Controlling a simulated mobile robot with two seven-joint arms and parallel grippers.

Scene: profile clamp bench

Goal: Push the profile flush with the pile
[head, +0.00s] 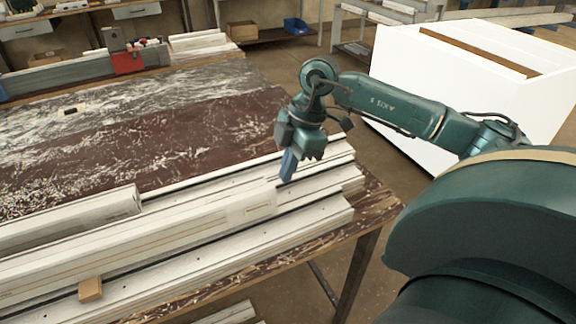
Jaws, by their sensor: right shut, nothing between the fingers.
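Long white profiles lie side by side in a pile (325,218) along the bench's near edge. A white profile (205,222) with a small label lies on top; its right end sits left of the ends of the profiles below. A shorter-looking profile (85,215) lies further left, its end set further back still. My right gripper (287,178) points down, shut and empty, its blue-grey fingers close by the right end of the labelled profile. I cannot tell whether they touch it. My left gripper is not in view.
A small wooden block (90,290) lies on the near profiles. The wooden bench (375,205) has a worn brown top with white scrapings, and ends right of the pile. A red clamp piece (127,62) stands at the back left. A white cabinet (470,85) stands behind my right arm.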

